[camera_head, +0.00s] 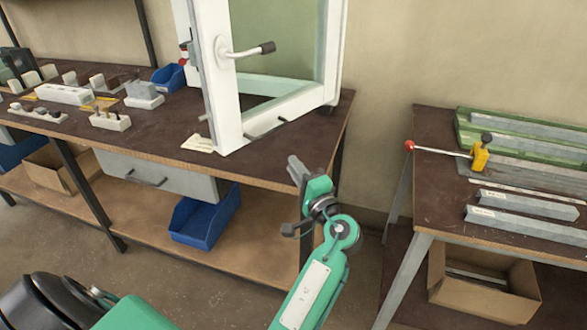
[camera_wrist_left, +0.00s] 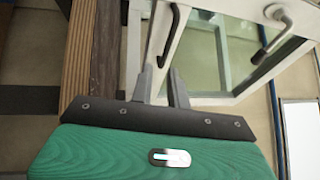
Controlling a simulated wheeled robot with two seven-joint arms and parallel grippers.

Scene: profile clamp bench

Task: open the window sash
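The white window (camera_head: 224,95) stands at the right end of the long bench, with a greenish pane (camera_head: 285,30). I cannot tell whether its sash is shut or ajar. A lever handle (camera_head: 250,50) on its left upright points sideways to the right, with a dark grip. A thin dark bar handle (camera_head: 266,130) is on the bottom rail; it also shows in the left wrist view (camera_wrist_left: 170,32). My green left gripper (camera_head: 297,172) is in front of the bench's right end, apart from the window. In the left wrist view its fingers (camera_wrist_left: 161,72) are apart and empty. My right gripper is out of view.
The long bench (camera_head: 170,125) carries several blocks and a blue bin (camera_head: 168,78) on the left; another blue bin (camera_head: 205,215) is on its lower shelf. A second table (camera_head: 435,130) at right holds metal profiles and a yellow clamp (camera_head: 480,155). A gap separates the tables.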

